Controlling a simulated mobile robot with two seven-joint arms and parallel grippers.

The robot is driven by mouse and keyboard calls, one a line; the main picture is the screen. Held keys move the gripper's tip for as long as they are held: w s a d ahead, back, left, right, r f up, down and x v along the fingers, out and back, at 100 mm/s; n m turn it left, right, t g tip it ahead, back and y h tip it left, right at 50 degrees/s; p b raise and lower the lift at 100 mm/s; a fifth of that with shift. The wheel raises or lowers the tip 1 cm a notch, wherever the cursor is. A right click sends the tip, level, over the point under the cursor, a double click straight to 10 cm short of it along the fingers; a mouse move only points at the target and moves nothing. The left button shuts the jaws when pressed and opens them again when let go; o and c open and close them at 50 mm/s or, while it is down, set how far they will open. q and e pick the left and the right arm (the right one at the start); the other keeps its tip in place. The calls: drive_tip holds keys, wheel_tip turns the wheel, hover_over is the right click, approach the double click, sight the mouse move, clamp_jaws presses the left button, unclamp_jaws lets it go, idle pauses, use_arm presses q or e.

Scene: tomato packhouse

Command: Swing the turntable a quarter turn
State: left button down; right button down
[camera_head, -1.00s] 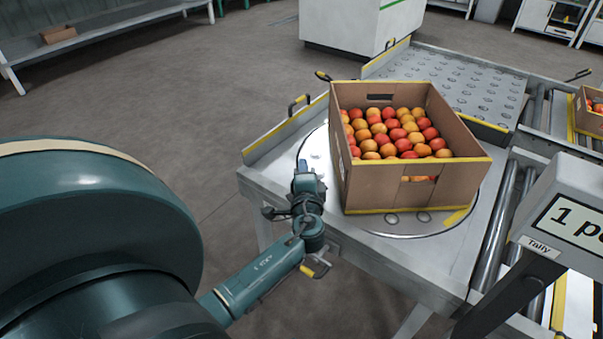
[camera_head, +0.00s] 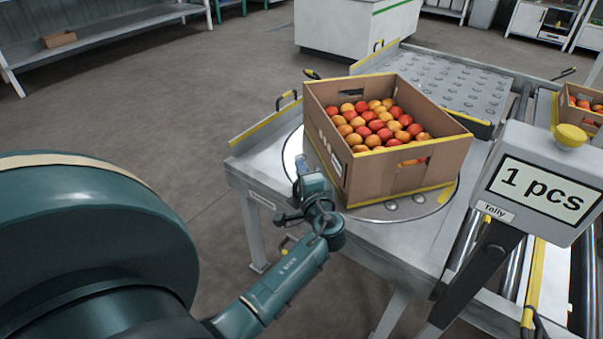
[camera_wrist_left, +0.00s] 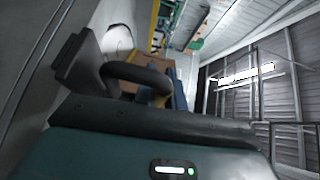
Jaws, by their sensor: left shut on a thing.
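The turntable (camera_head: 428,212) is a round metal plate set in a steel conveyor table. A cardboard box (camera_head: 408,172) full of red and orange tomatoes (camera_head: 375,124) stands on it, set at an angle to the table edges. My left gripper (camera_head: 304,176) is at the plate's near left edge, beside the box's left side. It is shut, and its fingertips are hard to make out in the head view. In the left wrist view a dark curved bar (camera_wrist_left: 138,76), apparently a handle, lies at the jaws. My right gripper is not in view.
A tally display (camera_head: 538,190) reading "1 pcs" stands at the near right, with a yellow button on top. A ball-transfer table (camera_head: 440,85) lies behind the turntable. Rollers (camera_head: 470,235) run on the right. Open floor is on the left.

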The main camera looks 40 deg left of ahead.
use_arm(q)
drive_tip(key=c, duration=1.5)
unclamp_jaws()
